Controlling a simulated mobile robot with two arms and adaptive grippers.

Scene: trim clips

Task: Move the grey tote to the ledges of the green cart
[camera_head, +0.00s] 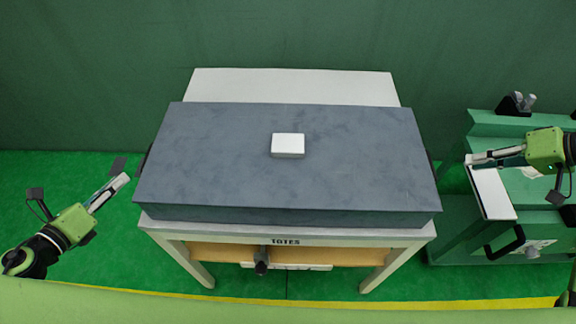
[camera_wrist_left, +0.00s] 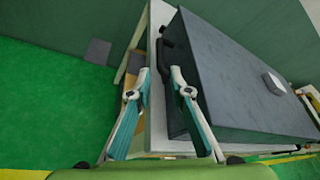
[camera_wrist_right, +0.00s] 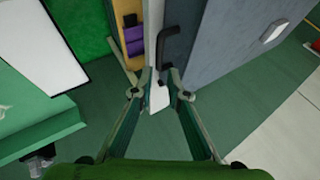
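The grey tote (camera_head: 230,150) is a wide, shallow dark box lying flat on a stand (camera_head: 290,232) labelled TOTES. A black handle on its left end shows in the left wrist view (camera_wrist_left: 168,50); another on its right end shows in the right wrist view (camera_wrist_right: 178,42). My left gripper (camera_head: 124,179) is left of the tote, open and empty, with its fingertips near the handle (camera_wrist_left: 160,73). My right gripper (camera_head: 470,160) is right of the tote, over the cart's near side, open and empty (camera_wrist_right: 153,84). The green cart (camera_head: 455,222) stands at the right, with a white ledge (camera_head: 490,192).
A small white block (camera_head: 288,144) rests on top of the tote. A dark handle (camera_head: 505,243) sticks out of the cart's front, and black clips (camera_head: 515,105) stand at its back. A green wall is behind. Green floor lies open left of the stand.

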